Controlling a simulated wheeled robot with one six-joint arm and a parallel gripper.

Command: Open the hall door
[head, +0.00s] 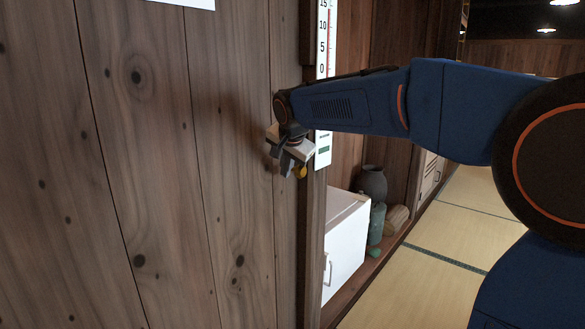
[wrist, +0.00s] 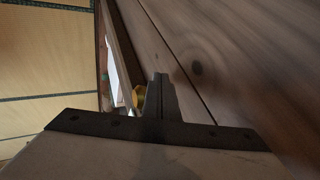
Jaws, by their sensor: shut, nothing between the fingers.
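The hall door appears as a broad panel of dark knotted planks (head: 165,160) filling the left of the head view; it also shows at the right of the wrist view (wrist: 235,60). A small round brass knob (head: 300,172) sits near its right edge, partly hidden by my gripper. The knob also shows in the wrist view (wrist: 139,96), just left of the fingers. My gripper (head: 284,168) is shut and empty, close to the planks beside the knob. Its fingers are together in the wrist view (wrist: 159,84). I cannot tell whether they touch the knob or wood.
Right of the planks are a dark post (head: 310,225), a thermometer board (head: 323,150), a white cabinet (head: 345,245), a dark jar (head: 372,182) and a green vessel (head: 377,222). Open tatami (head: 425,285) runs along the right. A white sheet hangs at the top left.

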